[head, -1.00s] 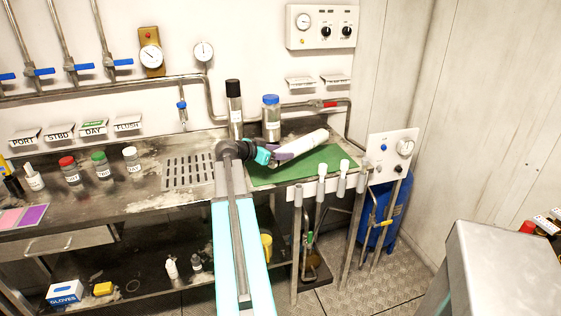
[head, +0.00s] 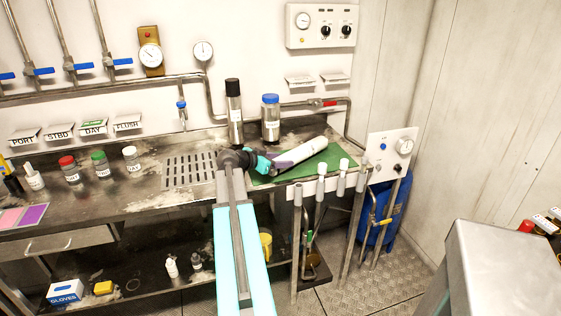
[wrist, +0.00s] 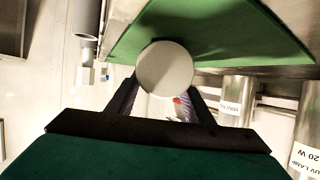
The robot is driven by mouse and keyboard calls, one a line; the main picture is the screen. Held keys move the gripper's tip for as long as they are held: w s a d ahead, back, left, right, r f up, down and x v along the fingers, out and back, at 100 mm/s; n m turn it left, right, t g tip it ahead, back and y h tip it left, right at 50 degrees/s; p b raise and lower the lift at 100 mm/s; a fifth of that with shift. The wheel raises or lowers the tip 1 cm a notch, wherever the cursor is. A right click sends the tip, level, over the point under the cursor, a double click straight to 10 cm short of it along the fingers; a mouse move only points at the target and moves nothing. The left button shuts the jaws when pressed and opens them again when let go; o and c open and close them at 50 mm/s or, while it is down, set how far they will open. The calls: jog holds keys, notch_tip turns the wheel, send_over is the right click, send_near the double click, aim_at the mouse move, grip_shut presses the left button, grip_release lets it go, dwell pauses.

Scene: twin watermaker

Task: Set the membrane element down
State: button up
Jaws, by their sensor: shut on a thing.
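The membrane element (head: 303,151) is a white cylinder lying slantwise over the green mat (head: 318,169) on the bench. My gripper (head: 280,165) is at its lower left end, shut on it. In the wrist view the element (wrist: 165,68) shows end-on as a pale round face between the two fingers of my gripper (wrist: 162,105). The green mat (wrist: 215,25) fills the top of that view. I cannot tell for sure whether the element's whole length touches the mat.
A black-capped cylinder (head: 234,115) and a blue-capped jar (head: 271,120) stand behind the mat. A slotted drain plate (head: 189,171) lies left of it. Several upright pipes with white tops (head: 321,169) line the bench's front edge. Small bottles (head: 101,164) stand farther left.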

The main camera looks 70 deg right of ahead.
jog(key=o, duration=1.5)
jog(key=shift+r, duration=0.1)
jog(key=shift+a+r, duration=0.1)
jog(key=b+v, duration=0.1)
jog(key=v, duration=1)
jog(key=shift+w+a+b, duration=0.25)
jog(key=shift+a+b, duration=0.1)
